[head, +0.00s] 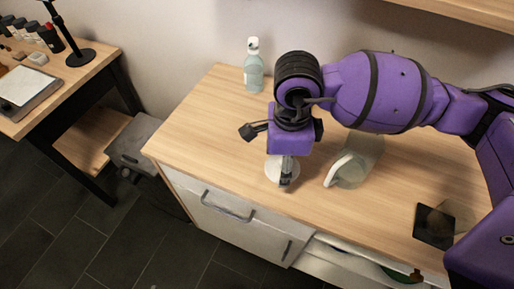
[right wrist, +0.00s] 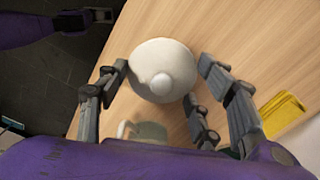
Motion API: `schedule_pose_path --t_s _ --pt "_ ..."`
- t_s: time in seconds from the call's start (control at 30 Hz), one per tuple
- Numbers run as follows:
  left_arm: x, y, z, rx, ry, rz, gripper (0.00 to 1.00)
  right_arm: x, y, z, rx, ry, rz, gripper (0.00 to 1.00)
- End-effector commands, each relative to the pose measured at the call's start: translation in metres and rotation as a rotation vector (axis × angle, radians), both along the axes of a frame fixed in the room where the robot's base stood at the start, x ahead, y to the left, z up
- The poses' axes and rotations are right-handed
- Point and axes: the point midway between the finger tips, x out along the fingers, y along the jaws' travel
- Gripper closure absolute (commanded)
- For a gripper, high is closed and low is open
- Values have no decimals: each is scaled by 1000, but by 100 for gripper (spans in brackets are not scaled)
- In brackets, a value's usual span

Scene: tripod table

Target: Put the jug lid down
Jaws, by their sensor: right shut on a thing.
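The jug lid (head: 274,169) is a round white disc, and the right wrist view shows it with a round knob (right wrist: 161,84) facing the camera. My right gripper (head: 286,183) points down at the lid near the counter's front edge. In the right wrist view its fingers (right wrist: 160,78) stand on either side of the lid, shut on it. I cannot tell whether the lid touches the counter. The pale grey-green jug (head: 350,170) stands just right of the lid, partly behind my arm. My left gripper (right wrist: 92,16) shows small at the top left of the right wrist view; its opening is unclear.
The wooden counter (head: 205,122) is clear to the left of the lid. A clear bottle with a white cap (head: 253,68) stands at the back. A dark square item (head: 434,226) lies at right. A yellow item (right wrist: 283,114) shows in the right wrist view. Drawers are below.

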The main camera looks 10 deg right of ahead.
Motion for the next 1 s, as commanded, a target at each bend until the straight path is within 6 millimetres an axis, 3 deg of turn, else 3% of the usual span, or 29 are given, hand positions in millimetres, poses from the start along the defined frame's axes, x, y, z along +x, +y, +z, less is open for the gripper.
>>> schedule_pose_path --t_s 0.3,0.67,0.7,0.83,1.0 --pt "-11 2 -4 3 20 2 31 5 -3 -39 -1 4 -2 57" --pt "-9 1 -6 3 17 -1 31 5 -3 -44 -1 3 -2 57" --pt "-7 1 -6 3 14 -3 31 5 -3 -44 -1 3 -2 38" --pt "-2 0 -4 3 5 -4 31 5 -3 -43 -2 2 -2 21" --pt "1 0 -2 2 0 -5 31 5 -3 -43 -2 2 -2 21"
